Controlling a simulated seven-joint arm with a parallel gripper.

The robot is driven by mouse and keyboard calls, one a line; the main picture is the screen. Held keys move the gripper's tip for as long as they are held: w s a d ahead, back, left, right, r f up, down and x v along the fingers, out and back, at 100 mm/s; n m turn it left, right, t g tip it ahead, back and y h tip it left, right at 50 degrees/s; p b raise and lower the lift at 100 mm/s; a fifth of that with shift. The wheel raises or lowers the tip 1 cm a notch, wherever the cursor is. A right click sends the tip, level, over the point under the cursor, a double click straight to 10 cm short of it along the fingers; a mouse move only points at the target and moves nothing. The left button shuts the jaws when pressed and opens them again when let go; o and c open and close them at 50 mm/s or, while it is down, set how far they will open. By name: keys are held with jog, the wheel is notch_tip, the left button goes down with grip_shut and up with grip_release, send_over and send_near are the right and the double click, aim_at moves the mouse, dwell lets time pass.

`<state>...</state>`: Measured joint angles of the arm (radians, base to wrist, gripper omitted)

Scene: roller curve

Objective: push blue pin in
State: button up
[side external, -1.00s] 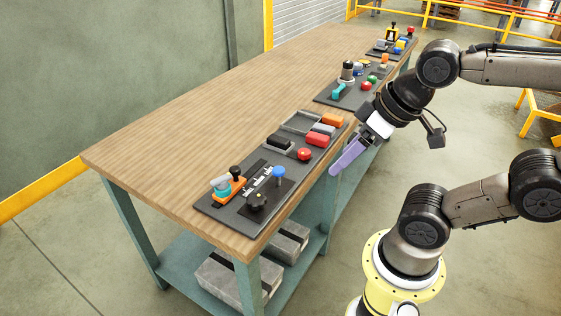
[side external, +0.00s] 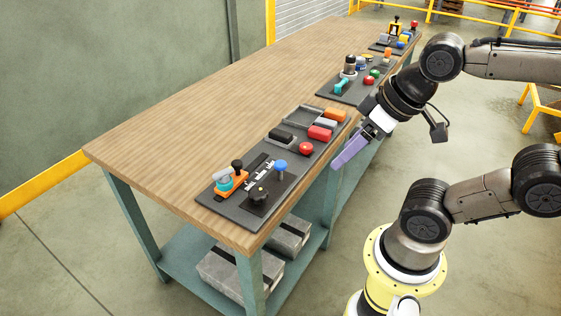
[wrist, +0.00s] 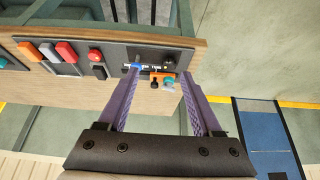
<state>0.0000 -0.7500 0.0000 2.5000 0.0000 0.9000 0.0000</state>
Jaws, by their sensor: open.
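The blue pin (side external: 280,165) has a round blue head on a stem. It stands upright from the nearest dark panel, between a white-marked scale and the red button, and its head is raised above the panel. In the wrist view the blue pin (wrist: 136,66) shows near the tip of the left finger. My gripper (side external: 350,151) has long purple fingers. It hangs off the table's right edge, well apart from the pin, pointing down and left. In the wrist view my gripper (wrist: 160,76) is open with nothing between its fingers.
The panel (side external: 232,208) also carries a black knob (side external: 258,194), an orange clamp with a teal part (side external: 225,184), a red button (side external: 306,148) and coloured blocks. Two more panels stand farther along the table's right edge. The bare wooden top (side external: 190,130) is clear.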

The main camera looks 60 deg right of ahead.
jog(key=shift+s, duration=0.1)
jog(key=c, duration=0.3)
jog(key=shift+n+g, duration=0.4)
jog(key=w+r, duration=0.1)
jog(key=r, duration=0.1)
jog(key=w+r, duration=0.1)
jog(key=r, duration=0.1)
jog(key=shift+w+d, duration=0.15)
jog(key=shift+w, duration=0.2)
grip_shut()
jog(key=g, duration=0.5)
send_over(281, 163)
notch_tip(281, 163, down, 4)
jog(key=shift+m, duration=0.4)
notch_tip(281, 163, down, 13)
jog(key=shift+f, duration=0.2)
